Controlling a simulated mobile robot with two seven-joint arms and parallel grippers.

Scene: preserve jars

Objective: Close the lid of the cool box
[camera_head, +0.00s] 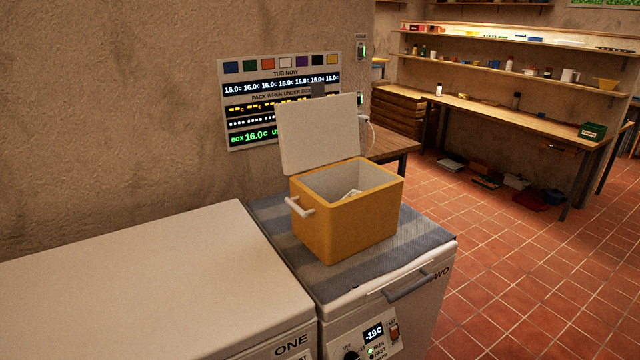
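The cool box (345,229) is a yellow-orange box with a white inside and a white handle (299,207) on its left side. It stands on a grey striped mat (410,240) on top of the freezer marked TWO. Its white lid (318,134) is open and stands up at the back left edge, leaning slightly back. Something pale, too small to tell, lies inside the box. Neither of my grippers is in view.
A white chest marked ONE (150,285) stands left of the freezer TWO (395,310). A display panel (281,102) hangs on the wall behind the lid. A wooden table (392,146) is behind the box. Tiled floor (530,280) is free at the right.

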